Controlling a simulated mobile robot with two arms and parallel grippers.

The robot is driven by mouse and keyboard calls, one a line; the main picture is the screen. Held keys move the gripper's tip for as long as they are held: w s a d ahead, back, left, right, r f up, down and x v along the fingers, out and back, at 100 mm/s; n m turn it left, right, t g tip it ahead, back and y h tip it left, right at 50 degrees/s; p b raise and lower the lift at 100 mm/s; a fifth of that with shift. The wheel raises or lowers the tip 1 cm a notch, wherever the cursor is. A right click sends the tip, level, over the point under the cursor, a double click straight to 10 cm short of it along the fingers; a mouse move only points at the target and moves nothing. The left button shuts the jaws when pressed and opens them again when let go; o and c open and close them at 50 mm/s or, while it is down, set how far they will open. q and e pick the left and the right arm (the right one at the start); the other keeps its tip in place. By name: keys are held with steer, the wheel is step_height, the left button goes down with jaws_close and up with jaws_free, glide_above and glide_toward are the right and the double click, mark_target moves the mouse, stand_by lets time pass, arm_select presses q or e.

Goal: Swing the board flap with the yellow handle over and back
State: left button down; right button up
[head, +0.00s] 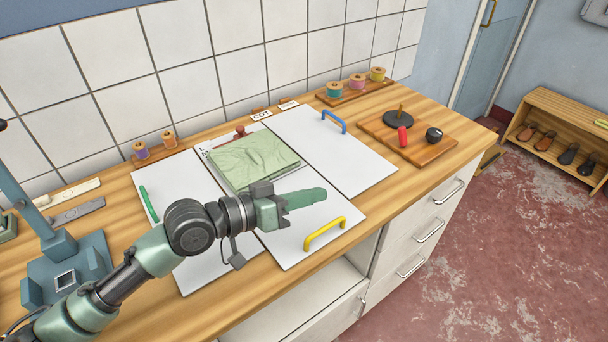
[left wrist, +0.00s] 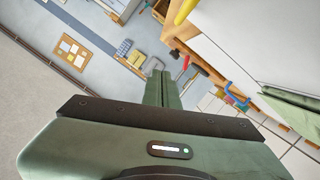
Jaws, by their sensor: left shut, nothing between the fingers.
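The white board flap (head: 290,250) with the yellow handle (head: 342,220) lies flat at the front of the worktop, on the near side of a folded green cloth (head: 250,158). My left gripper (head: 324,193) is shut and empty, above the far part of this flap and to the upper left of the handle. Its shut fingers also show in the left wrist view (left wrist: 160,78), with part of the yellow handle at the top. My arm hides part of the flap. My right gripper is not in view.
A flap with a blue handle (head: 334,121) lies flat to the right, and one with a green handle (head: 149,204) to the left. Spool racks stand along the tiled wall.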

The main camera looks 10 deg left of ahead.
mark_target(341, 218)
arm_select(q)
steer(key=shift+m+y, duration=0.3)
steer(key=shift+m, duration=0.5)
steer(key=f, duration=0.1)
steer(key=s+d+f, duration=0.1)
steer(key=f, duration=0.2)
steer(key=shift+s+d+f+b, duration=0.2)
steer(key=shift+d+f+b, duration=0.05)
steer(key=shift+f+b, duration=0.1)
steer(key=shift+s+d+f, duration=0.15)
steer(key=shift+f, duration=0.45)
steer(key=shift+s+f, duration=0.1)
steer(key=shift+f, duration=0.25)
